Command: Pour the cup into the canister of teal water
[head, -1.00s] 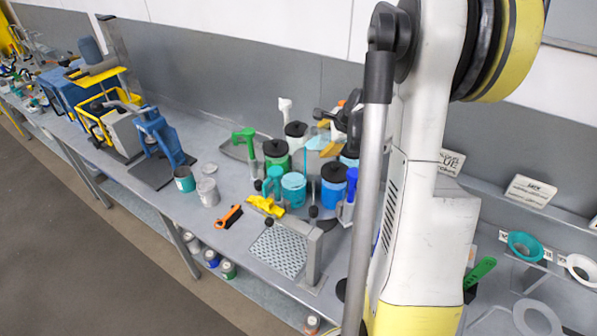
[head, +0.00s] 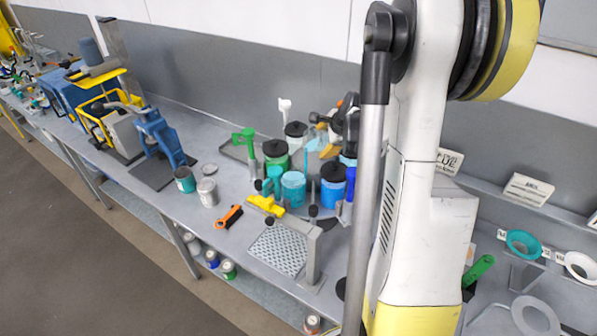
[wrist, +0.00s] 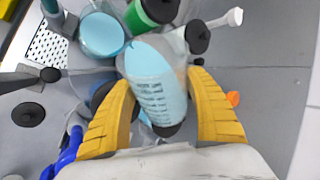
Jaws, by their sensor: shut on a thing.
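My gripper (wrist: 160,84) has yellow fingers and is shut on the sides of a clear cup (wrist: 155,85) with printed graduation marks. The cup holds light blue contents and looks tilted in the wrist view. In the head view my gripper (head: 330,136) is over the back of the group of canisters, and the arm partly hides it. The canister of teal water (head: 293,188) stands open on the bench, in front of my gripper. In the wrist view its round light-blue top (wrist: 102,35) is up and left of the cup, apart from it.
A green canister (head: 276,153), a blue canister (head: 333,186) and a whitish canister (head: 296,137), all black-lidded, crowd around. A yellow tool (head: 266,205), an orange brush (head: 230,217) and a perforated plate (head: 278,251) lie in front. Bench space left of the brush holds two cans.

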